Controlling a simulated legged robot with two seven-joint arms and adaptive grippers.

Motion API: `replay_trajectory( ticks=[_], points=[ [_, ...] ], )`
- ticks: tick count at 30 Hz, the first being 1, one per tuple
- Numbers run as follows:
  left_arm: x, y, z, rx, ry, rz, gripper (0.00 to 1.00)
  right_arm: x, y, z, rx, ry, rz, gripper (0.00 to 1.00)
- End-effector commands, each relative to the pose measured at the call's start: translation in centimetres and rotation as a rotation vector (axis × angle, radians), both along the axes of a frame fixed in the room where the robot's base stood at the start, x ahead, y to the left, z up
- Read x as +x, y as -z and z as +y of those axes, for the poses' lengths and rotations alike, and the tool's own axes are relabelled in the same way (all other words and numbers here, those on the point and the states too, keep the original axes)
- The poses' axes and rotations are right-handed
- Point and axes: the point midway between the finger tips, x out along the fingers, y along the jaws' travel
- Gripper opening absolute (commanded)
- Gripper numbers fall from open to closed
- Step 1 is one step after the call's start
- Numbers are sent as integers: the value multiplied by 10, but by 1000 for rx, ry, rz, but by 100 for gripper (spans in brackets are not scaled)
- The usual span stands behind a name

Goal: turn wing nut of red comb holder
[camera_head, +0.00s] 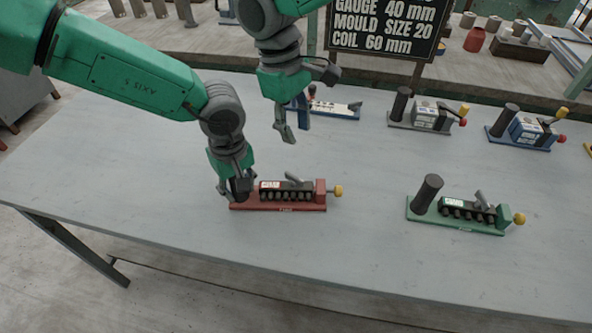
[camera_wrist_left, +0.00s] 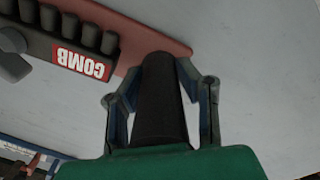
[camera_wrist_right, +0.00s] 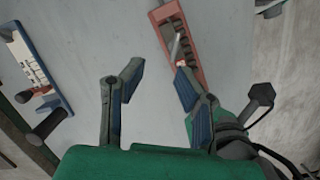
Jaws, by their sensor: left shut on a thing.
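The red comb holder (camera_head: 277,207) lies on the grey table near its front edge, with a dark ribbed comb, a grey lever (camera_head: 292,180) on top and a yellow knob (camera_head: 338,191) at its right end. I cannot tell which part is the wing nut. My left gripper (camera_head: 234,192) is shut on the black post at the holder's left end. In the left wrist view the post (camera_wrist_left: 160,95) stands between the fingers, beside the COMB label (camera_wrist_left: 82,60). My right gripper (camera_head: 291,122) is open and empty above the table behind the holder; its wrist view shows the red holder (camera_wrist_right: 184,45) beyond the right finger.
A green holder (camera_head: 458,217) stands to the right. A grey holder (camera_head: 420,118), a blue holder (camera_head: 520,135) and another blue-based holder (camera_head: 335,110) stand farther back. A dark sign (camera_head: 385,25) rises behind the table. The table between the red and green holders is clear.

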Motion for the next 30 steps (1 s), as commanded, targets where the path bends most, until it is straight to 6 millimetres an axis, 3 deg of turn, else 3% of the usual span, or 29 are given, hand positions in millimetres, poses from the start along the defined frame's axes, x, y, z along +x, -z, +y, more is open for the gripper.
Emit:
replay_trajectory(
  ticks=[6,14,30],
  points=[
    [0,0,1,-2,0,0,0,-23,-9,-5,120,-20,-71,28],
    [1,0,1,-2,0,0,0,-34,-5,-4,171,-32,-97,28],
    [1,0,1,-2,-1,-1,0,-34,91,-4,169,-31,-95,28]
  ],
)
